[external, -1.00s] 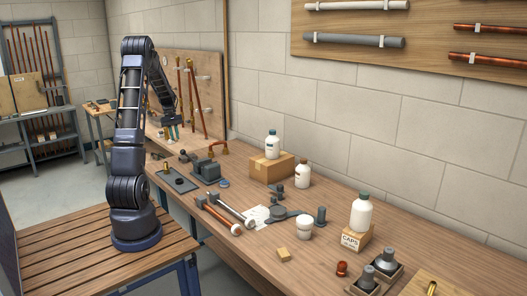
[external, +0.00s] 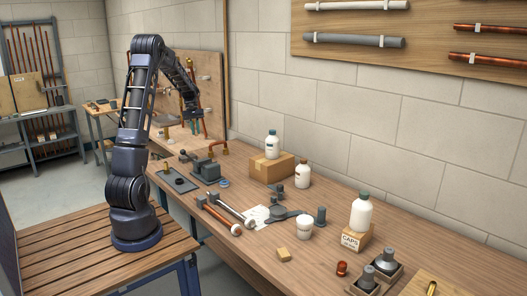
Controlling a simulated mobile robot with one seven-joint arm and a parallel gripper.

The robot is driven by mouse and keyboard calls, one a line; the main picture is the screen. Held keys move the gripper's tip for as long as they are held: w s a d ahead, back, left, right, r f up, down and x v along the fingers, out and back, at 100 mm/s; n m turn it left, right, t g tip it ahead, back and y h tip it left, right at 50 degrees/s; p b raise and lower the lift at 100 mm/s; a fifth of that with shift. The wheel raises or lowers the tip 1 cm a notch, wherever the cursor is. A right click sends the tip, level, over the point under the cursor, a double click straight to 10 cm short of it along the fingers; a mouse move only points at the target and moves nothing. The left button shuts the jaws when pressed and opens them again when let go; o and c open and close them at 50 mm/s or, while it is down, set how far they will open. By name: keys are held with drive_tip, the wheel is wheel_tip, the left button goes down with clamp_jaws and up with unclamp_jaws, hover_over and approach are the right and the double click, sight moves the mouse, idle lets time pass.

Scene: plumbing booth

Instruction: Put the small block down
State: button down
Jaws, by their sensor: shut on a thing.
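My gripper (external: 194,122) is at the far end of the bench, low in front of the upright wooden board. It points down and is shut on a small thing. That thing is too small and too far off for its shape to be clear, and I cannot tell whether it touches the bench. A small light wooden block (external: 283,254) lies on the bench near its front edge, far from my gripper.
The wooden board (external: 212,80) stands behind my gripper.

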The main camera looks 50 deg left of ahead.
drive_tip(key=w+d+m+g, duration=0.1)
drive_tip(key=w+d, duration=0.6)
drive_tip(key=d, duration=0.4)
drive_tip(key=w+d+m, duration=0.2)
drive_tip(key=w+d, duration=0.4)
drive_tip(key=d, duration=0.5)
drive_tip(key=w+d+m+y, duration=0.1)
drive_tip(key=w+d, duration=0.1)
drive_tip(key=d, duration=0.9)
drive_tip(key=w+d+m, duration=0.1)
drive_tip(key=w+d, duration=0.1)
drive_tip(key=d, duration=1)
drive_tip(key=m+g+y, duration=0.2)
drive_tip(key=m, duration=0.3)
hover_over(324, 248)
drive_tip(key=w, duration=0.1)
drive_tip(key=shift+h, duration=0.3)
drive_tip(key=f, duration=1.9)
drive_tip(key=shift+w+a+f, duration=0.1)
drive_tip(key=shift+a+f, duration=0.2)
drive_tip(key=shift+f, duration=0.1)
drive_tip(key=shift+f, duration=0.1)
